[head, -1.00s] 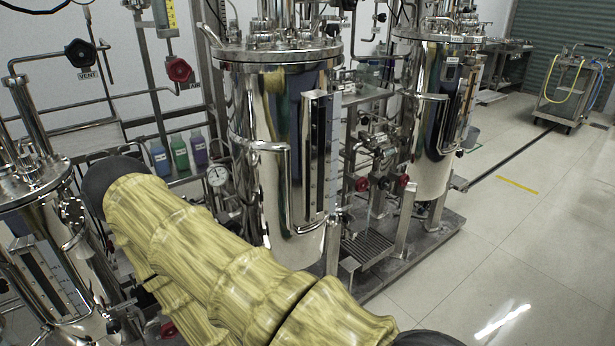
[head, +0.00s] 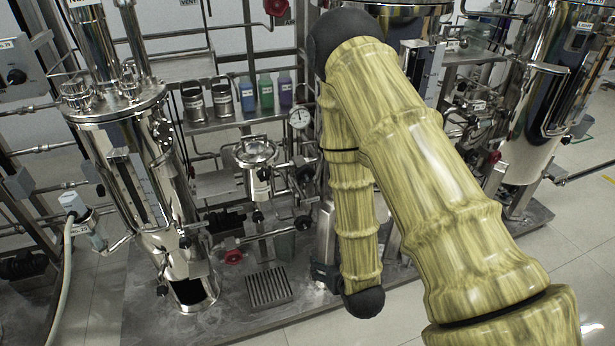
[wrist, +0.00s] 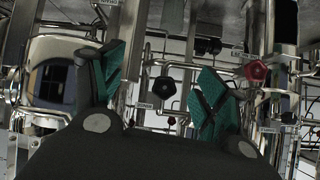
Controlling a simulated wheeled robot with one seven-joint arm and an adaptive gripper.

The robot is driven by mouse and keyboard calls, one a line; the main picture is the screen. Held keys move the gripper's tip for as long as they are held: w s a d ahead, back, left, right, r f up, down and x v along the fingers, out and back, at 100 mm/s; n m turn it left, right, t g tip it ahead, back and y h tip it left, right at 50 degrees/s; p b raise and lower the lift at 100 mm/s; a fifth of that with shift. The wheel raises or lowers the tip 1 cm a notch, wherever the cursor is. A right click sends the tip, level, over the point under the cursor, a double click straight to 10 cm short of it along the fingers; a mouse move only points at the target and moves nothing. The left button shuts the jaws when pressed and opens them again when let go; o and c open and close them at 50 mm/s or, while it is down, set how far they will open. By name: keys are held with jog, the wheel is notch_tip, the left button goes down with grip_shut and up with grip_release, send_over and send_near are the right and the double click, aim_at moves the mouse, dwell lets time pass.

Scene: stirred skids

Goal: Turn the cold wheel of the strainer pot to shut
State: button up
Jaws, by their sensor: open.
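A small steel pot with a round lid (head: 256,152), apparently the strainer pot, stands in the middle of the head view. A red wheel (head: 233,256) sits low beneath it, and a black handle (head: 303,222) is at its lower right. I cannot tell which wheel is the cold one. In the wrist view my gripper (wrist: 162,68) is open and empty, with teal fingers spread. A black wheel (wrist: 163,87) appears between the fingers and a red wheel (wrist: 256,71) to the right, both beyond the fingertips. My arm hides what lies right of the pot in the head view.
A tall steel vessel (head: 140,190) stands left of the small pot. A shelf (head: 205,125) with coloured bottles (head: 265,93) and a pressure gauge (head: 299,118) are behind. A floor grate (head: 269,287) lies in front. Pipes crowd the area; open floor (head: 585,245) is at right.

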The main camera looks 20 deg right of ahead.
aim_at(307, 174)
jog(key=w+r+t+b, duration=0.1)
jog(key=w+r+t, duration=0.35)
jog(key=r, duration=0.45)
jog(key=w+r+t, duration=0.3)
jog(key=w+r, duration=0.2)
jog(key=r, duration=0.3)
jog(key=shift+m+g+y, duration=0.25)
jog(key=shift+m+y, duration=0.05)
jog(key=w, duration=0.7)
jog(key=w+b, duration=0.1)
jog(key=w, duration=0.3)
jog(key=shift+a+r, duration=0.2)
jog(key=shift+a, duration=0.2)
jog(key=c, duration=1.1)
